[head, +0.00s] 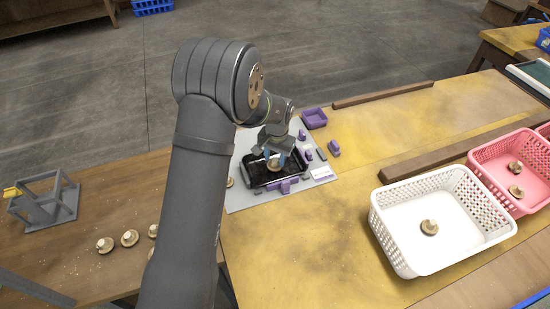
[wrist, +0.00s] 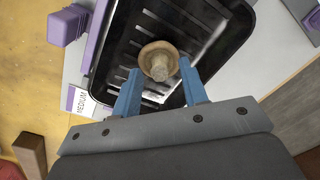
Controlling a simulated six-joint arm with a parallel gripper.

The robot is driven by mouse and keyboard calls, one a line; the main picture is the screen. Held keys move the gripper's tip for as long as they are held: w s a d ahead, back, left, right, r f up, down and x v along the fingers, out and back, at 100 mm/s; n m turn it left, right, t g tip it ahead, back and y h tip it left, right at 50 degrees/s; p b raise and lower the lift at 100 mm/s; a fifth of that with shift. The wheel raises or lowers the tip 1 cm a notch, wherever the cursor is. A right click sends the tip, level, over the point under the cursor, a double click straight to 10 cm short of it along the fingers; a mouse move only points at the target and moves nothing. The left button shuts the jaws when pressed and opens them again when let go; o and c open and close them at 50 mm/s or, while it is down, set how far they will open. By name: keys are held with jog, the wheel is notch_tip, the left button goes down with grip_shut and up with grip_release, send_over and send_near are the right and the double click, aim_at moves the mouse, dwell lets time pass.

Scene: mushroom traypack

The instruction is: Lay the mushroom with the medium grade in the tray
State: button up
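The mushroom (wrist: 159,60), with a brown cap and a pale stem towards me, is between the two blue fingertips of my gripper (wrist: 159,64) in the wrist view. The fingers are close on both sides of its cap. The mushroom also shows in the head view (head: 274,164), over or in the black tray (head: 248,178). I cannot tell whether it touches the tray's ribbed floor. The tray also shows in the wrist view (wrist: 237,35). A white card reading MEDIUM (wrist: 82,103) is beside the tray's rim.
A white basket (head: 395,225) and a pink basket (head: 490,150) hold mushrooms at right. Several mushrooms (head: 130,238) lie at lower left. The yellow table between is mostly clear.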

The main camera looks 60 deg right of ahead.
aim_at(274, 161)
notch_tip(274, 161, up, 12)
jog(key=shift+s+f, duration=0.2)
jog(key=shift+s, duration=0.1)
jog(key=shift+f, duration=0.1)
jog(key=f, duration=1.2)
jog(key=shift+w+f, duration=0.1)
jog(key=shift+w, duration=0.25)
jog(key=shift+r, duration=2.15)
